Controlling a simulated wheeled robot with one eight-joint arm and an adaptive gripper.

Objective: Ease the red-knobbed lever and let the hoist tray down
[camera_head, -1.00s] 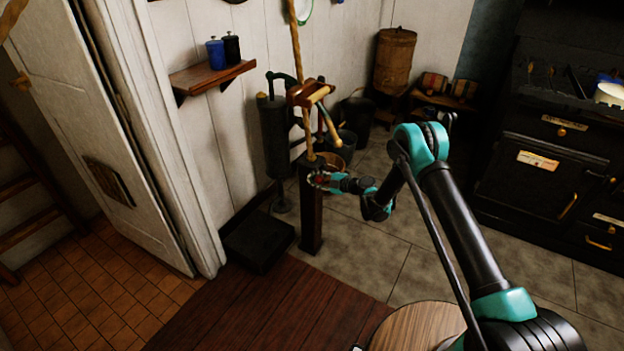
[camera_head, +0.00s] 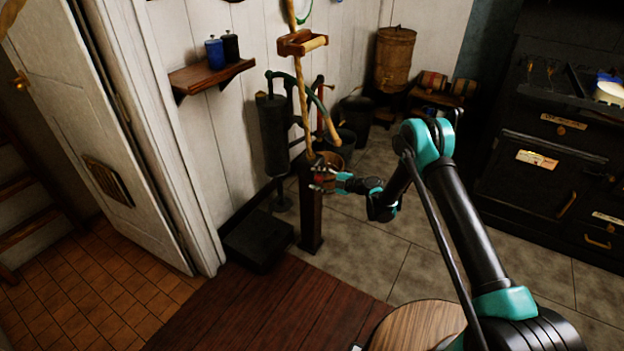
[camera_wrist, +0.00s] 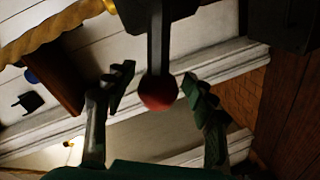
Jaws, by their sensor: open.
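The lever with its red knob (camera_wrist: 158,92) shows in the wrist view as a dark bar ending in a round red ball. My gripper (camera_wrist: 155,95) is open, with one finger on each side of the knob and a visible gap to both. In the head view my gripper (camera_head: 322,173) is at the top of a dark post (camera_head: 311,218); the lever is too small and covered there to read its angle. The hoist tray (camera_head: 296,44), a small wooden tray with a pale cylinder, hangs on the rope (camera_head: 299,85) high above the post.
A green-handled pump (camera_head: 275,135) stands against the wall behind the post. A wooden shelf (camera_head: 212,73) with blue and black canisters is at the upper left. Buckets and a barrel (camera_head: 394,58) stand behind, and a dark stove (camera_head: 545,150) is at right. Floor between is clear.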

